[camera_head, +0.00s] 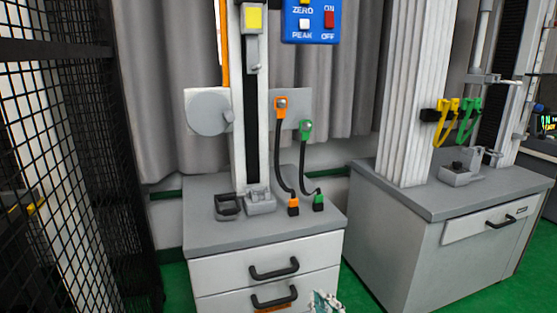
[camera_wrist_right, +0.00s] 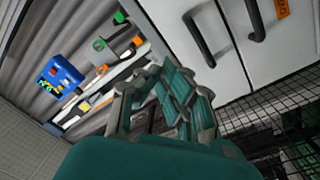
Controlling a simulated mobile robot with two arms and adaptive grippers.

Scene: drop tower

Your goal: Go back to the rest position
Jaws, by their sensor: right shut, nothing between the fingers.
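My right gripper (camera_head: 326,303) shows only as a small tip at the bottom edge of the head view, in front of the lower drawer of the grey cabinet. In the right wrist view my right gripper (camera_wrist_right: 165,95) is large, with its teal and grey fingers shut and nothing held between them. It is apart from the drawer handles. My left gripper is in neither view.
The grey cabinet (camera_head: 215,233) carries the drop tower column (camera_head: 238,140) and two cables with orange and green plugs. Its drawers have black handles (camera_head: 274,268). A blue control box (camera_head: 311,20) hangs above. A second cabinet (camera_head: 400,240) stands right, a black mesh fence (camera_head: 60,150) left.

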